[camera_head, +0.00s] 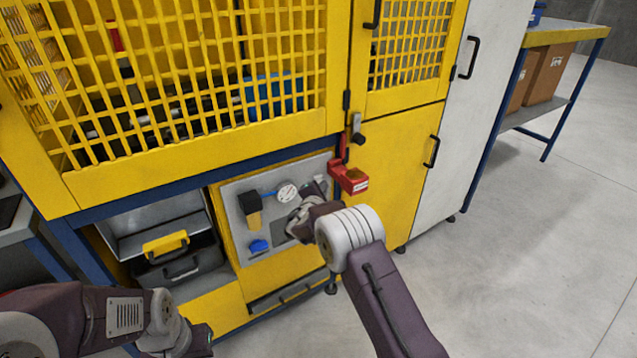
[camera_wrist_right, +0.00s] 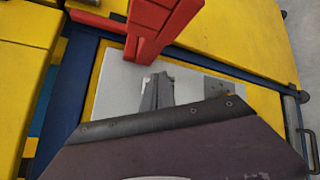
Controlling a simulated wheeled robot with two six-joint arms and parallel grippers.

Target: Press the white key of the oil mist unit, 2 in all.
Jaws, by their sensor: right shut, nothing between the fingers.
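The oil mist unit is a light grey panel (camera_head: 276,212) on the yellow machine front. It carries a black and amber filter bowl (camera_head: 252,212), a round white gauge (camera_head: 287,192) and a blue part (camera_head: 259,246). I cannot make out the white key; the right gripper covers part of the panel. My right gripper (camera_head: 296,228) is shut and empty in front of the panel's right half. In the wrist view its fingers (camera_wrist_right: 157,92) lie together over the grey panel (camera_wrist_right: 108,92). I cannot tell whether they touch it. My left gripper (camera_head: 198,342) is low at left, its fingers unclear.
Floor at right is clear.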

